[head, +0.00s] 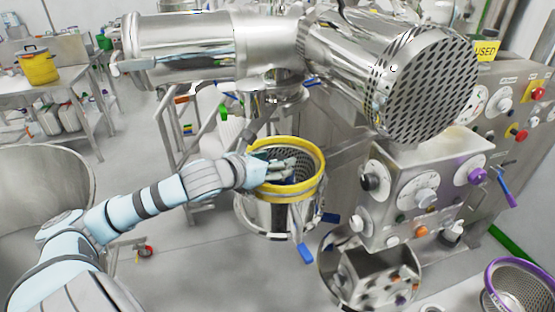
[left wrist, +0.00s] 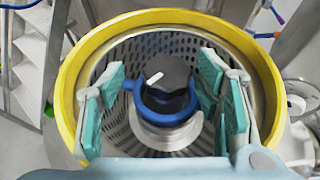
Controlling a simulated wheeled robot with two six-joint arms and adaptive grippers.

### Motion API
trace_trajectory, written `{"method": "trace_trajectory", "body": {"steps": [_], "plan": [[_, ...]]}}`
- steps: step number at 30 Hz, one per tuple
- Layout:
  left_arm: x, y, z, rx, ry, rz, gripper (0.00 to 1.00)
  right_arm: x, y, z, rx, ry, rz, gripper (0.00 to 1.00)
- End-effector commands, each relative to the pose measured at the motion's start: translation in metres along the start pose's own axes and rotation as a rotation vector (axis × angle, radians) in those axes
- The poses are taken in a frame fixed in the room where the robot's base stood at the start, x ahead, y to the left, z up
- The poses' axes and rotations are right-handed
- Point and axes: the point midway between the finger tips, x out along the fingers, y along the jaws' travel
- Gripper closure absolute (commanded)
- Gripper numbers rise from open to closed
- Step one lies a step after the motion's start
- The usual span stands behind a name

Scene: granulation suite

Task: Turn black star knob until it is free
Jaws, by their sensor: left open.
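My left gripper (head: 285,170) reaches over a yellow-rimmed perforated steel basket (head: 322,165). In the left wrist view its two teal-padded fingers (left wrist: 163,75) are spread wide inside the yellow rim (left wrist: 70,92). Between them, lower down, sits a blue ring-shaped part (left wrist: 133,88) around a dark centre (left wrist: 165,100), above a steel cylinder (left wrist: 165,135). The dark centre may be the black star knob, but I cannot make out a star shape. Neither finger clearly touches the blue part; the right finger appears closest to it. My right gripper is not in view.
A large steel machine head with a perforated round end (head: 425,88) hangs above and right of the basket. A control panel (head: 405,160) with several knobs stands to the right. A purple-rimmed basket (head: 520,285) is at lower right. The floor (head: 190,250) at lower left is largely clear.

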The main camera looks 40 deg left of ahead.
Motion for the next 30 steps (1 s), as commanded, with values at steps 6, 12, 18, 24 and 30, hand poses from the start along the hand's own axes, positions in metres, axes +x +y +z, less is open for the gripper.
{"method": "trace_trajectory", "body": {"steps": [6, 12, 18, 24, 30], "plan": [[0.0020, -0.0033, 0.0014, 0.000, -0.003, -0.006, 0.72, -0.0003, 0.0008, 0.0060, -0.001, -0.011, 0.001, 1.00], [0.0017, -0.0030, 0.0011, 0.001, -0.003, -0.006, 0.90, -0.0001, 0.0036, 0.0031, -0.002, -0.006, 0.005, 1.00], [0.0011, -0.0020, 0.0008, 0.000, -0.003, -0.003, 0.90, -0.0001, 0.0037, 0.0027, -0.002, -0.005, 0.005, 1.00], [0.0007, -0.0008, 0.0005, -0.001, -0.003, 0.003, 0.90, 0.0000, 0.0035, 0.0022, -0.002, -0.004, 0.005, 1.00], [0.0008, -0.0010, 0.0002, -0.005, -0.002, 0.010, 0.90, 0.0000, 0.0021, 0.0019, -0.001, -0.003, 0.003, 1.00]]}}
